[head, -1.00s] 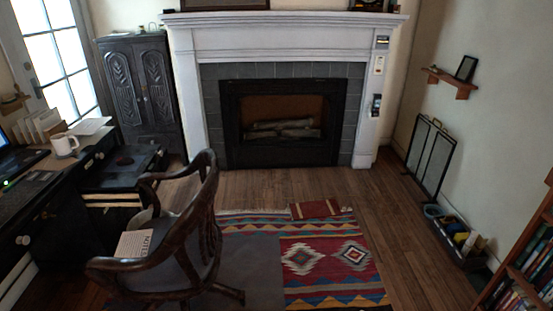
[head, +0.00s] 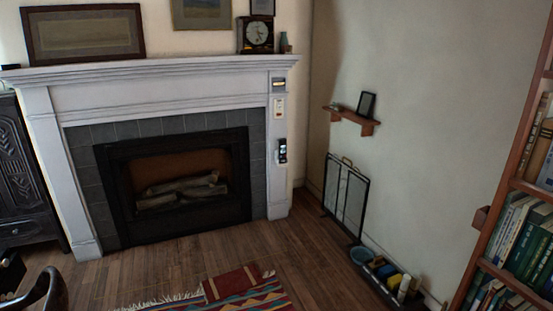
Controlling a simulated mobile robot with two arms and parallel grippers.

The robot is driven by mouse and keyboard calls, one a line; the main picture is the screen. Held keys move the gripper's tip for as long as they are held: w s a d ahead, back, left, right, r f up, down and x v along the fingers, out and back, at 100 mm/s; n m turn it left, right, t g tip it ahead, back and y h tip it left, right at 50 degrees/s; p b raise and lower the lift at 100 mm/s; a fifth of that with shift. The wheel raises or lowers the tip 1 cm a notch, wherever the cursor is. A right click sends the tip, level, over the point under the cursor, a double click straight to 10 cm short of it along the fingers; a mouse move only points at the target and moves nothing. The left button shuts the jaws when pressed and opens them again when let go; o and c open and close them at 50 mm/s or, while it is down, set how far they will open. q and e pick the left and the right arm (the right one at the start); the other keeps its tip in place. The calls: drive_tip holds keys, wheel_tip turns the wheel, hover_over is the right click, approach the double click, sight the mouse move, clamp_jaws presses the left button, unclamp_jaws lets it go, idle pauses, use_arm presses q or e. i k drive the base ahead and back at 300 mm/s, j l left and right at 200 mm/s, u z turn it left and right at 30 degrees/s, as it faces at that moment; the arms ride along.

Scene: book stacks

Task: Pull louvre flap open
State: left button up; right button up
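I cannot make out a louvre flap with certainty in the head view. Small fittings sit on the right leg of the white fireplace surround (head: 140,75): a dark-and-light plate (head: 279,84) at the top, a white switch-like plate (head: 279,107) below it, and a black handset-like item (head: 282,151) lower down. They are too small to tell whether any has a louvre.
The fireplace opening (head: 180,187) holds logs. A folding screen (head: 346,195) and a floor tray of bottles (head: 395,283) stand along the right wall. A bookcase (head: 515,190) rises at right. Wood floor (head: 190,260) is clear before the hearth; a patterned rug (head: 240,298) lies nearer.

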sight(147, 229)
drive_tip(key=i+u, duration=0.2)
drive_tip(key=i, duration=0.35)
drive_tip(key=i+u, duration=0.15)
drive_tip(key=i, duration=0.4)
drive_tip(key=i+l+u, duration=0.2)
drive_tip(key=i, duration=0.35)
drive_tip(key=i+l+u, duration=0.2)
drive_tip(key=i, duration=0.35)
